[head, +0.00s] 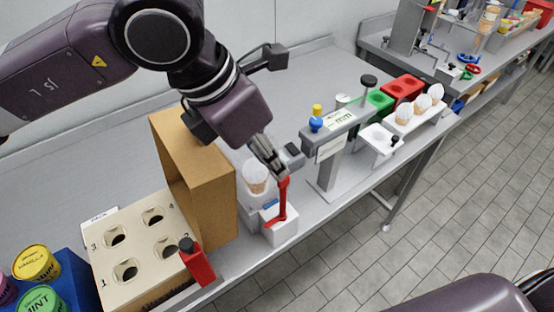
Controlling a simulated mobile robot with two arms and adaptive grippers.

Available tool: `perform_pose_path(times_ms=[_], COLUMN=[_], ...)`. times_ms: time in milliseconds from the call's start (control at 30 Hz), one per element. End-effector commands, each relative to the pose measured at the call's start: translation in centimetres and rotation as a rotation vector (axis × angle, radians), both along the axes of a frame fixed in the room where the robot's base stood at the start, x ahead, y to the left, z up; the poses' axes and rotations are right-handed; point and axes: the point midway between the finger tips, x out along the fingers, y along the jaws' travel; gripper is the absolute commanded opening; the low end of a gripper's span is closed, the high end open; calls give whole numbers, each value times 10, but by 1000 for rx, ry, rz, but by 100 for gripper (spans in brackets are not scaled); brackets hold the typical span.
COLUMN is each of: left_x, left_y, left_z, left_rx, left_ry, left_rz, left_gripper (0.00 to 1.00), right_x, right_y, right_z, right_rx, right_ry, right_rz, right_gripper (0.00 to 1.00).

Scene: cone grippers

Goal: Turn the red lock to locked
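The red lock (284,197) is a thin red lever on a small white block (281,233) near the table's front edge. Its lever stands up, leaning slightly right, with a red foot at the block. My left gripper (279,170) reaches down from the upper left. Its grey fingers look close together, and their tips are at the top end of the lever. They seem to touch it, but the contact is partly hidden. My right gripper is out of view.
A cone in a clear holder (255,177) stands just behind the lock. A tall brown box (212,200) is close on the left, beside a holed tray (133,226) and a red, black-knobbed part (197,263). A grey stand (327,172) is on the right.

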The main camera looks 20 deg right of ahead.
Motion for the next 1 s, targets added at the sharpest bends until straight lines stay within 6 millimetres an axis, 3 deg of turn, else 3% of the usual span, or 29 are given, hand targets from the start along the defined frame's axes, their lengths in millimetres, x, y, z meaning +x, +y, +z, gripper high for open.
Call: perform_pose_path(times_ms=[167, 400, 567, 733, 933, 1000], left_x=[2, 6, 7, 7, 7, 7], left_y=[-11, -21, -22, -22, -23, -22], left_z=[-26, -53, -57, -57, -57, -57], left_rx=[1, 0, 0, 0, 0, 0], left_ry=[5, 3, 1, 1, 1, 1], left_rz=[-2, -2, -2, -2, -2, -2], left_gripper=[25, 25, 25, 25, 3, 0], right_x=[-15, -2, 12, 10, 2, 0], right_y=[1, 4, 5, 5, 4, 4], right_z=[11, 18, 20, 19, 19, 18], right_rx=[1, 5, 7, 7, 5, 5], right_ry=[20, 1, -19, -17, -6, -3], right_rz=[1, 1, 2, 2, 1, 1], right_gripper=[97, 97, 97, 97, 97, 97])
